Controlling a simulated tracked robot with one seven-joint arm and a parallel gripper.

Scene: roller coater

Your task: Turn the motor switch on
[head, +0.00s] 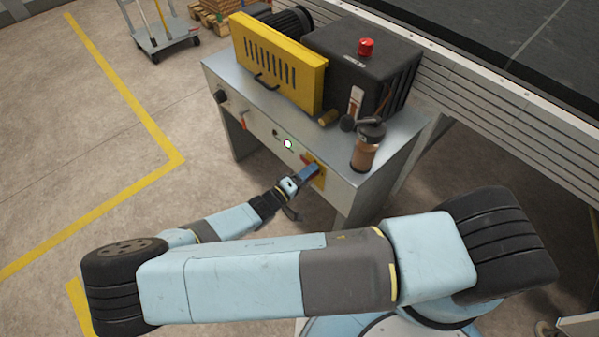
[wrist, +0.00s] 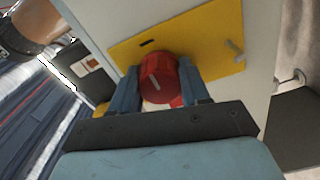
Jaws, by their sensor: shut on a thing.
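The motor switch is a red rotary knob (wrist: 160,80) on a yellow plate (wrist: 222,33). The yellow plate also shows at the right end of the grey cabinet's front in the head view (head: 319,181). My gripper (head: 307,174) reaches the knob from the front. In the wrist view its two blue fingers (wrist: 164,88) are shut on the knob, one on each side. A pale mark on the knob's face lies slanted in the wrist view. A small dark slot and a grey latch-like piece show on the plate. In the head view the gripper hides most of the knob.
The grey cabinet (head: 252,101) carries a yellow guard (head: 280,70), a black motor box with a red button (head: 366,47) and a brown jar (head: 368,150). A lit round button (head: 288,144) sits left of the plate. A conveyor stands behind.

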